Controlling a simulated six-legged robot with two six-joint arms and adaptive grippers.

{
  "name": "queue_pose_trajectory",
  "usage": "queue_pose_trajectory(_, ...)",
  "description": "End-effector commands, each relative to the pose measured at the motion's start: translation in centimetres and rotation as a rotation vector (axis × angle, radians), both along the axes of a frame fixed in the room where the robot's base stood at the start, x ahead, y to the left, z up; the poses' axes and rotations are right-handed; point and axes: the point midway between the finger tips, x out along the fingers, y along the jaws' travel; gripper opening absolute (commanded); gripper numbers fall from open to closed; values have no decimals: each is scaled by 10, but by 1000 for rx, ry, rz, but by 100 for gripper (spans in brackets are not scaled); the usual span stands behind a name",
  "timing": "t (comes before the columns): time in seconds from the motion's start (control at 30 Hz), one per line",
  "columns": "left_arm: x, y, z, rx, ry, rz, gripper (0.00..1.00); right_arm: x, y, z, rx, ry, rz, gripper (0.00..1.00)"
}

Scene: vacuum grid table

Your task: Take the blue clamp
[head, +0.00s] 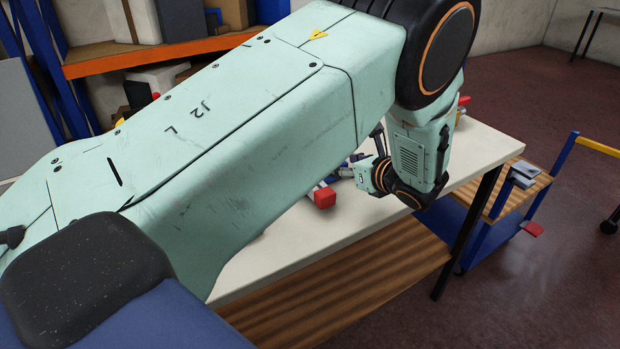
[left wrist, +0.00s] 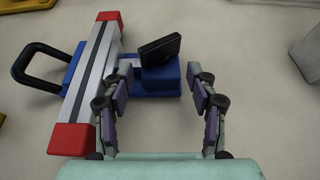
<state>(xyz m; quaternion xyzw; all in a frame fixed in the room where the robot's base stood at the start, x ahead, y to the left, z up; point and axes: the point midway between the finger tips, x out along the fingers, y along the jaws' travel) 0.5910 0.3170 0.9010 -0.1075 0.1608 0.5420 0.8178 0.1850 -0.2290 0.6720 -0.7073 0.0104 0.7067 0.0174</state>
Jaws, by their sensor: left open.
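The blue clamp (left wrist: 150,77) lies on the pale table top in the left wrist view. It has a silver bar with red end blocks, a black loop handle at left and a black lever on its blue body. My left gripper (left wrist: 162,82) is open. Its left finger overlaps the clamp's body beside the bar, and the lever shows between the fingertips; I cannot tell whether anything touches. In the head view one red end block of the clamp (head: 323,197) shows; my left arm hides most of the rest. My left gripper (head: 352,172) is beside it, fingers small and unclear. My right gripper is not in view.
A grey block (left wrist: 308,52) stands right of the gripper in the left wrist view. A yellow object (left wrist: 25,4) lies at the top left. The white table (head: 470,160) has bare room near its front edge. A blue cart (head: 500,225) stands right of it.

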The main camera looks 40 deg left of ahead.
Motion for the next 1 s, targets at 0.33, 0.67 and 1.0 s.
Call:
queue_pose_trajectory(0.33, 12, 29, -15, 1, 1, 1, 58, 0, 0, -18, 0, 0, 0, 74)
queue_pose_trajectory(0.67, 13, 29, -14, 1, 1, 1, 46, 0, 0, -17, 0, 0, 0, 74)
queue_pose_trajectory(1.0, 12, 29, -14, 0, 3, 1, 17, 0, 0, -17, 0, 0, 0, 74)
